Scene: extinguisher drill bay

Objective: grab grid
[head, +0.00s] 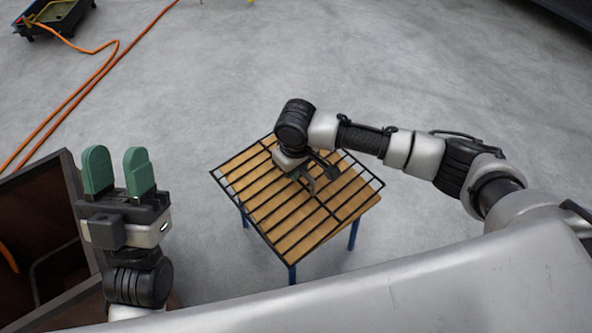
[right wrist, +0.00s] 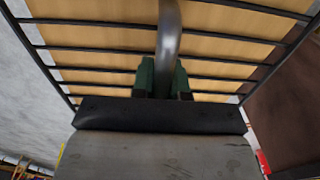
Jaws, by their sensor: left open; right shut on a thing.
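The grid (head: 337,221), a flat frame of thin black bars, lies over the wooden top of a small table (head: 292,243) with blue legs, in the middle of the head view. A grey curved handle (right wrist: 169,32) crosses above the bars. My right gripper (head: 305,178) is over the grid, its green fingers shut on that handle; they also show in the right wrist view (right wrist: 165,78). Whether the grid touches the tabletop cannot be told. My left gripper (head: 118,172) is open and empty, fingers pointing up the picture, left of the table.
A dark brown open box (head: 40,225) stands at the left, close by my left gripper. An orange hose (head: 85,88) runs over the floor to a black trolley (head: 55,18) at top left. A dark object (head: 565,10) is at top right. The grey floor beyond the table is clear.

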